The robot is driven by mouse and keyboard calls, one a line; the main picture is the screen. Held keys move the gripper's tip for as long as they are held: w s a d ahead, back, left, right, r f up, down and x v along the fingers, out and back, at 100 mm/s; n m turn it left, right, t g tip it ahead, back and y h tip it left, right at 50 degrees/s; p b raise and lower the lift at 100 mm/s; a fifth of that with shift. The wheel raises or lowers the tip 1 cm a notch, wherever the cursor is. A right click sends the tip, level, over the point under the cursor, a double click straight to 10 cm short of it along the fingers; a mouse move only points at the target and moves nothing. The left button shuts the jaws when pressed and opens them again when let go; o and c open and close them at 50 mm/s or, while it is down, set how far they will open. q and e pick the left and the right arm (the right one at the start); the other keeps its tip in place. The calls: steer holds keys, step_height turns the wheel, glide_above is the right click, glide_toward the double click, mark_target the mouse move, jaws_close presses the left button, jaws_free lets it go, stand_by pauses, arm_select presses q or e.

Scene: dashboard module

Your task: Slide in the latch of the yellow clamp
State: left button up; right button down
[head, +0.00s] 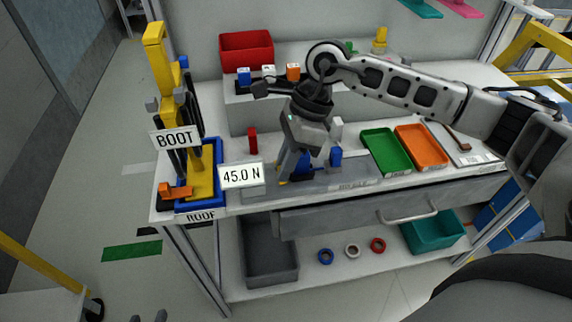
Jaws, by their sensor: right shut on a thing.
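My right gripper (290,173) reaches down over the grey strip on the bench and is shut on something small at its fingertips. A bit of yellow (283,183), which looks like part of the yellow clamp, shows at the tips. The fingers hide most of it, and I cannot make out the latch. A blue part (304,163) stands right beside the fingers, and another blue part (336,157) is a little to the right. Two grey tips at the bottom left edge look like my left gripper (148,317); they are apart with nothing between them, far from the bench.
A "45.0 N" sign (241,175) stands left of the gripper. A yellow post with a "BOOT" sign (175,139) rises by a blue tray (222,183). Green (386,151) and orange (421,146) trays lie to the right. A red bin (246,52) stands behind.

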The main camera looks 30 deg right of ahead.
steer(key=g, duration=0.1)
steer(key=w+r+g, duration=0.1)
steer(key=g+y, duration=0.1)
steer(key=shift+w+d+r+m+b, duration=0.15)
steer(key=shift+w+d+m+b, duration=0.1)
steer(key=shift+w+m+b, duration=0.15)
steer(key=shift+w+r+g, duration=0.15)
steer(key=shift+w+g, duration=0.1)
steer(key=shift+g, duration=0.25)
arm_select(q)
steer(key=shift+w+f, duration=0.1)
steer(key=shift+w, duration=0.05)
arm_select(e)
steer(key=shift+d, duration=0.1)
steer(key=shift+w+r, duration=0.1)
arm_select(q)
steer(key=shift+f, duration=0.1)
